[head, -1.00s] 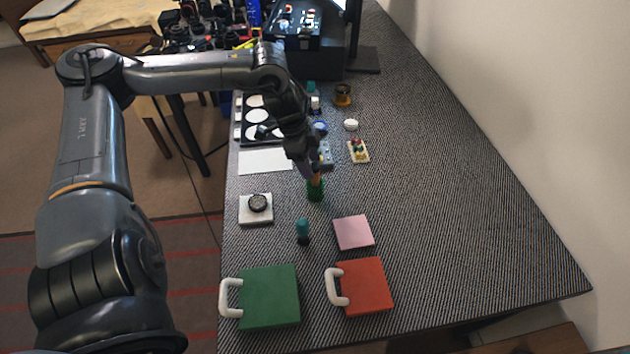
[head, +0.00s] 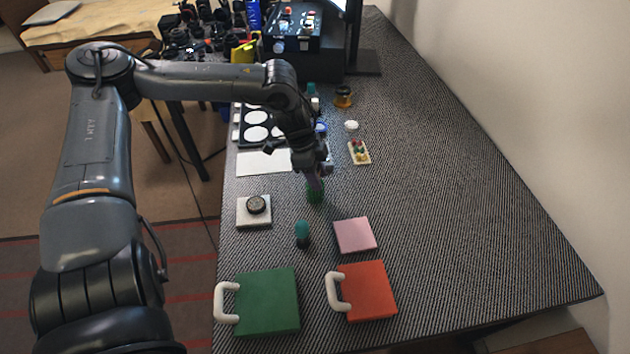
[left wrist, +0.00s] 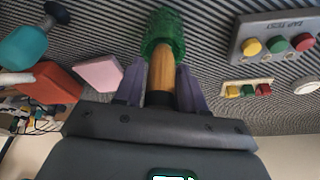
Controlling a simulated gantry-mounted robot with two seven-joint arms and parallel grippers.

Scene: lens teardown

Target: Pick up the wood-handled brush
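The wood-handled brush shows in the left wrist view as a tan wooden handle (left wrist: 161,68) with a dark section near the gripper. Its far end meets a green, rough-looking cylinder (left wrist: 164,30); I cannot tell if this is part of the brush or a holder. In the head view, the green cylinder (head: 315,196) stands on the mat and the handle is hidden behind my gripper. My left gripper (head: 314,181) is over it, pointing down. In the left wrist view its purple fingers (left wrist: 161,78) flank the handle, with small gaps visible. My right gripper is not in view.
A teal-topped bottle (head: 302,232) and a pink pad (head: 354,235) stand close in front. A white square with a black round part (head: 256,206) lies left. Green (head: 268,302) and red (head: 367,291) handled blocks are nearer. The mat's right side is free.

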